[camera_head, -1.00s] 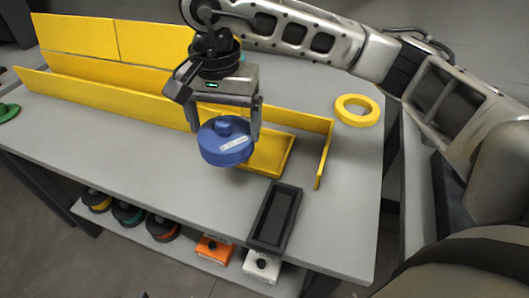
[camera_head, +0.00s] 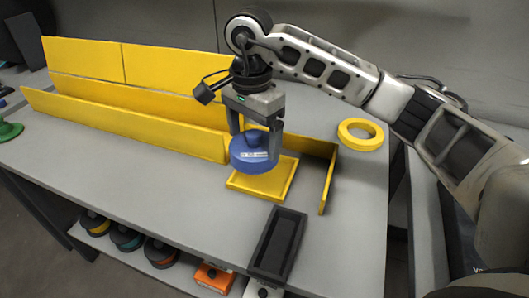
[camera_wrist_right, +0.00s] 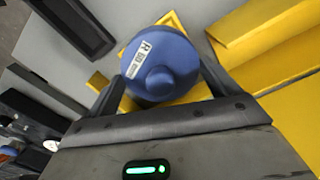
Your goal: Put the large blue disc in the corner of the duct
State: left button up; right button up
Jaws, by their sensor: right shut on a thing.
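The large blue disc (camera_head: 253,152) has a knob on top and a white label. My right gripper (camera_head: 255,143) is shut on it from above, with a finger on each side. The right wrist view shows the disc (camera_wrist_right: 160,65) between the two fingers, over yellow surfaces. The yellow duct (camera_head: 130,118) runs along the table. Its right end has a flat yellow piece (camera_head: 266,187) and an upright wall (camera_head: 327,182). The disc is over the flat piece near the duct's corner; whether it touches cannot be told. My left gripper is not seen.
A yellow ring (camera_head: 361,135) lies on the grey table (camera_head: 150,165) at the right. A black open tray (camera_head: 278,244) sits at the front edge. A green object (camera_head: 9,130) is at the far left. Several spools are on the shelf below.

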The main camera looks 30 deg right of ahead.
aim_at(262, 139)
jog(key=d+f, duration=0.2)
jog(key=f, duration=0.1)
jog(key=shift+w+d, duration=0.15)
jog(key=shift+w, duration=0.2)
jog(key=shift+d+f, duration=0.15)
jog(key=shift+f, duration=0.75)
jog(key=shift+d+f, duration=0.1)
jog(key=shift+f, duration=0.75)
jog(key=shift+f, duration=0.1)
jog(key=o, duration=0.8)
jog(key=shift+o, duration=0.2)
notch_tip(262, 139, up, 12)
jog(key=shift+r, duration=0.1)
